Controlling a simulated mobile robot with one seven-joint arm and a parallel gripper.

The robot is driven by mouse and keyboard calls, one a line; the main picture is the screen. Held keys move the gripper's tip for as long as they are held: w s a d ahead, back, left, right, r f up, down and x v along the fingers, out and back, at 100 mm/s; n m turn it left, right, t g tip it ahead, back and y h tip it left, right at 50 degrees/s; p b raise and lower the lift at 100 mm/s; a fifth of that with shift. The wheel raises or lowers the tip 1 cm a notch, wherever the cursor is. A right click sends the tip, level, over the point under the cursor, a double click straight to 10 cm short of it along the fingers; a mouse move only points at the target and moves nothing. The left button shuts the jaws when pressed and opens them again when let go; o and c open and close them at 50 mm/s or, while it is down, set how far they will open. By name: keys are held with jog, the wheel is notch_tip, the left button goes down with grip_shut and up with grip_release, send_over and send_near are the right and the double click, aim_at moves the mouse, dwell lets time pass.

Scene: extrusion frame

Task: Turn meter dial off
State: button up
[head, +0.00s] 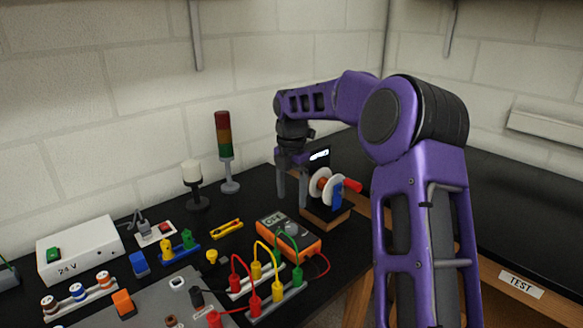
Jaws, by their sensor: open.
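The orange multimeter (289,236) lies on the black bench in the middle of the head view. Its small display is at its upper left and its round grey dial (291,228) faces up. A red lead runs from its front right side. My gripper (291,203) points down, just above and behind the meter's far end as seen here. Its fingers are open with a gap between them and nothing held. The dial is in plain view below the fingers, and they appear apart from it. The exact dial position is too small to read.
A wire spool on a stand (326,190) is close to the right of my gripper. Jumper leads (257,270) arch in front of the meter. A stack light (225,150) and a white beacon (194,180) stand behind left. A white 24 V supply (80,250) is far left.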

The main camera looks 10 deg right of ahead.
notch_tip(320, 180, up, 8)
dwell(0.5)
